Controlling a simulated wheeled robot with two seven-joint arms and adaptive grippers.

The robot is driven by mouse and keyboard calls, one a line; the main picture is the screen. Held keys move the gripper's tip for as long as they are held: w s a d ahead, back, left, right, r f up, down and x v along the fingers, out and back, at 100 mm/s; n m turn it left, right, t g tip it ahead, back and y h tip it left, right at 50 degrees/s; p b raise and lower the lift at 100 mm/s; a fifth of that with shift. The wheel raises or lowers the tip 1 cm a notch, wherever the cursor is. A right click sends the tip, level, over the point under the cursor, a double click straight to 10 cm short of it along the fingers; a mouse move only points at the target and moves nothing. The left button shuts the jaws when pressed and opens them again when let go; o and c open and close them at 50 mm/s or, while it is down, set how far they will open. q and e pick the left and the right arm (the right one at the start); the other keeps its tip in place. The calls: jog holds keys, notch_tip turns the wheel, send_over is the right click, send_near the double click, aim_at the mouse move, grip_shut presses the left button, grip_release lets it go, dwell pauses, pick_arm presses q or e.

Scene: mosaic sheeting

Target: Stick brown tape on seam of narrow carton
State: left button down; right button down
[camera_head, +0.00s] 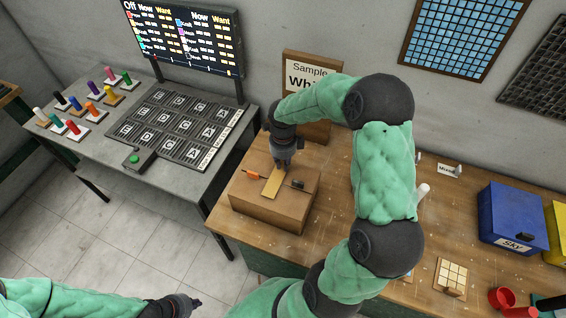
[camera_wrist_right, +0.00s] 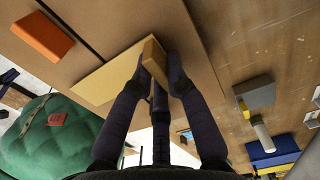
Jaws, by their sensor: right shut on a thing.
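A brown carton (camera_head: 268,215) lies flat on the wooden table, and its top fills much of the right wrist view (camera_wrist_right: 200,30). A dark seam line crosses that top (camera_wrist_right: 72,28). My right gripper (camera_head: 282,168) points down over the carton top. In the right wrist view its fingers (camera_wrist_right: 160,68) are shut on a tan tape piece (camera_wrist_right: 152,54). A flat tan strip (camera_wrist_right: 104,82) extends from beside the fingers over the carton top; it also shows in the head view (camera_head: 272,187). My left gripper (camera_head: 188,305) is low at the left, away from the carton; its jaw opening is unclear.
An orange piece (camera_head: 253,175) and a small black piece (camera_head: 298,185) are at the carton's top. A sample sign (camera_head: 312,62) stands behind. A blue bin (camera_head: 510,218) and a wooden grid block (camera_head: 451,277) are at the right.

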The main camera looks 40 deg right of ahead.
jog(key=shift+f, duration=0.15)
dwell(0.5)
jog(key=c, duration=1.2)
grip_release()
jog(key=shift+o, duration=0.2)
notch_tip(320, 180, up, 12)
